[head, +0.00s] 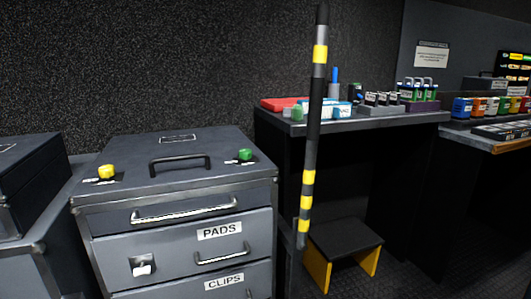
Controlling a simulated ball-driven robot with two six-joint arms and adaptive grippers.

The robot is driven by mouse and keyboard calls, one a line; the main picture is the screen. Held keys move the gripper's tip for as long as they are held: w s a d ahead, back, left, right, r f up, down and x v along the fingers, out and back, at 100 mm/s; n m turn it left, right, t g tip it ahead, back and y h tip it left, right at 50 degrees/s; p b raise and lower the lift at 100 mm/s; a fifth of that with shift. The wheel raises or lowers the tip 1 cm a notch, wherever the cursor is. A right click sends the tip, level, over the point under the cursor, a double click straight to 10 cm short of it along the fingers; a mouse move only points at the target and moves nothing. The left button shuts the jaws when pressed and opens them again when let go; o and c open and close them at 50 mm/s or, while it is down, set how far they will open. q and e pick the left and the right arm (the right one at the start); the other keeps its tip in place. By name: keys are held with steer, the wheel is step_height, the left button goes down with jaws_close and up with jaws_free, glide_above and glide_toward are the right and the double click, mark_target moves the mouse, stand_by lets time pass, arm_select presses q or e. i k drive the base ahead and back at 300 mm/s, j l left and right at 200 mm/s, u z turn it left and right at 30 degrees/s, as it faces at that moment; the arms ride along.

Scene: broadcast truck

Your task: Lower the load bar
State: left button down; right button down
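The load bar (313,130) is a long dark pole with yellow bands. It stands nearly upright, tilted slightly, its top further right than its foot. It rises in front of the side table, just right of the drawer cabinet. One yellow band is near its top and several are near its lower end. Its lower end meets a dark post beside the cabinet; how they join is too dark to tell. Neither of my grippers shows in the head view.
The grey drawer cabinet (140,185) stands at left, with yellow (106,172) and green (245,154) knobs on top. The side table (400,121) holds small coloured items behind the bar. A black-and-yellow step stool (343,238) stands on the floor right of the bar's foot.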

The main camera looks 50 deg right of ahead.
mark_target(323, 10)
steer(key=z, duration=1.85)
